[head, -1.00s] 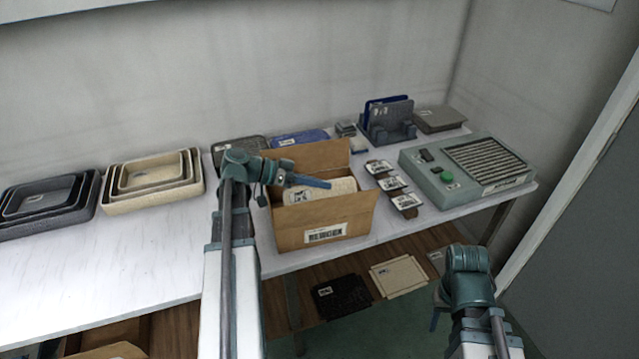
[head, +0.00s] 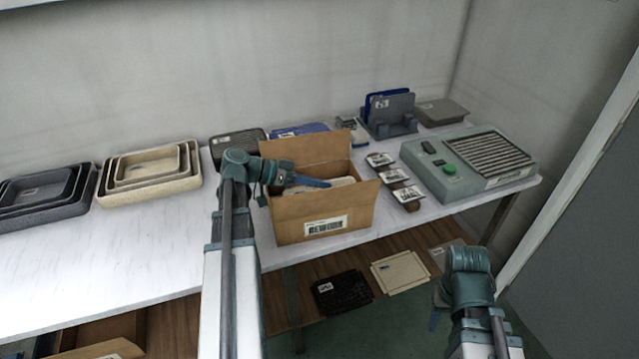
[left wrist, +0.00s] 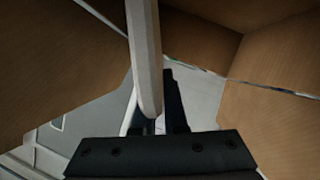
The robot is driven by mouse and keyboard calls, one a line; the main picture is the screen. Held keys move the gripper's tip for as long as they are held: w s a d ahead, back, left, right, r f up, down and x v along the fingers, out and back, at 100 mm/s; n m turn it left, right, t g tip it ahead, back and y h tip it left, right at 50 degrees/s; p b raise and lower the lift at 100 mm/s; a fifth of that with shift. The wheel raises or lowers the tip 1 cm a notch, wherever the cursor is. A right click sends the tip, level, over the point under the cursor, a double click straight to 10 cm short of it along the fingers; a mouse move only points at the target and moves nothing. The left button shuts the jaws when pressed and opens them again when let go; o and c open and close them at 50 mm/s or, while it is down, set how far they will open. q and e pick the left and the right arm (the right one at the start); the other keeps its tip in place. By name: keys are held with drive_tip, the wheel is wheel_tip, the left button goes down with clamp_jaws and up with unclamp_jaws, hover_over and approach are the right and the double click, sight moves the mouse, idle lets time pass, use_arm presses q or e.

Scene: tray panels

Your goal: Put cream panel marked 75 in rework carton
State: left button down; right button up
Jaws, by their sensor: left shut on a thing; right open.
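The cream panel (head: 343,182) is inside the open brown carton (head: 290,225), mostly hidden by the front wall; only a pale strip shows above it. Its marking is not visible now. My left gripper (head: 318,183) is over the carton opening, shut on the panel. In the left wrist view the panel (left wrist: 144,60) stands edge-on between the fingers (left wrist: 158,115), with the carton walls (left wrist: 275,65) around it. The carton has a barcode label on its front; I cannot read its words. My right gripper (head: 440,308) is open and empty, low at the right, beyond the table's front edge.
Nested cream trays (head: 110,190) and dark trays (head: 45,213) stand left. Small labelled pieces (head: 392,176) and a grey-green machine (head: 470,185) are right of the carton. A rack with upright panels (head: 375,125) stands behind. More panels (head: 400,272) lie on a lower shelf.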

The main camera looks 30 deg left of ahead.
use_arm(q)
drive_tip(key=shift+f+b, duration=0.6)
idle(0.5)
drive_tip(key=c, duration=0.9)
unclamp_jaws()
drive_tip(key=shift+p+v, duration=2.4)
drive_tip(key=shift+v, duration=4.5)
drive_tip(key=shift+s, duration=0.1)
